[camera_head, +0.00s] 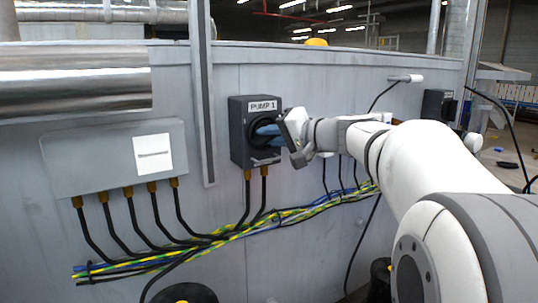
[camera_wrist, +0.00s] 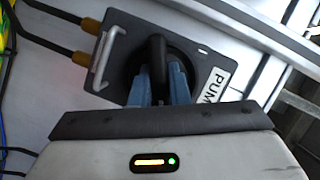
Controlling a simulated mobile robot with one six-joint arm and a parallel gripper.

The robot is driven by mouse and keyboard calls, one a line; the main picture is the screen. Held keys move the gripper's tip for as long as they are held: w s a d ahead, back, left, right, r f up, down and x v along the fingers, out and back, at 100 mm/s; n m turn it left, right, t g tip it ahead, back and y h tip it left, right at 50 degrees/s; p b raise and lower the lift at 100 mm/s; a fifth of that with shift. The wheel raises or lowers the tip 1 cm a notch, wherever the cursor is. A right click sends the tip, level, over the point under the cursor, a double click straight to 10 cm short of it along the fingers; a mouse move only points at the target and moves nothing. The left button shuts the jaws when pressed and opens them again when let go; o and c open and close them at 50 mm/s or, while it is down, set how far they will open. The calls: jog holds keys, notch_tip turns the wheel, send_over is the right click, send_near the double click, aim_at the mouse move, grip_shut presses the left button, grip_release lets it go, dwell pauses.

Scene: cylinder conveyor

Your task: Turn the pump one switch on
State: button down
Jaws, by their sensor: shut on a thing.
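The pump one switch is a dark grey box (camera_head: 240,138) with a "PUMP 1" label, fixed to the grey wall panel in the head view. In the wrist view the box (camera_wrist: 200,42) appears turned, with its label at the right. Its black rotary knob (camera_wrist: 157,62) stands out from a round black dial. My gripper (camera_head: 268,130) reaches the box from the right. In the wrist view its blue fingers (camera_wrist: 158,84) are shut on the knob, one on each side. The gripper hides part of the dial in the head view.
A grey junction box (camera_head: 105,165) with a white label is on the wall to the left. Black cables and a yellow-green and blue cable bundle (camera_head: 245,229) run below. Another dark switch box (camera_head: 436,105) is at the far right, partly behind my arm.

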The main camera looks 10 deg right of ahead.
jog(key=n+h+b, duration=0.1)
jog(key=b, duration=0.1)
jog(key=n+h+b, duration=0.1)
jog(key=n+b, duration=0.2)
jog(key=b, duration=0.1)
jog(key=shift+f+n+h, duration=0.25)
jog(key=shift+n+h, duration=0.15)
jog(key=n+h+b, duration=0.2)
jog(key=n+b, duration=0.2)
jog(key=shift+r+h, duration=0.15)
jog(key=shift+h, duration=0.25)
jog(key=c, duration=1.4)
grip_release()
jog(key=shift+r, duration=0.1)
jog(key=v, duration=0.7)
jog(key=shift+s+d, duration=0.1)
jog(key=shift+s, duration=0.3)
